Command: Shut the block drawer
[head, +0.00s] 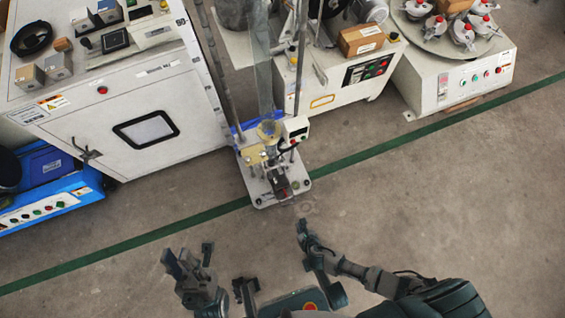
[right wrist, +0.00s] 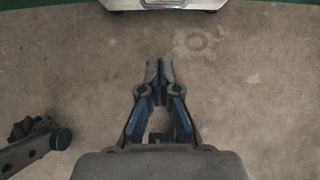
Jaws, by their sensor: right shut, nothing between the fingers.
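I cannot make out a drawer clearly in either view. The nearest machine is a small upright tester (head: 262,198) with a clear tube and a metal base plate, standing on the floor ahead. The plate's near edge also shows at the top of the right wrist view (right wrist: 165,4). My right gripper (head: 302,229) is shut and empty, just short of the plate and above bare floor. Its closed fingertips show in the right wrist view (right wrist: 158,70). My left gripper (head: 189,258) looks open and empty, left of the tester and apart from it.
A white cabinet (head: 95,125) with a dark window and handle stands at the left. A blue unit (head: 45,170) is beside it. The floor in front is clear, crossed by a green line.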

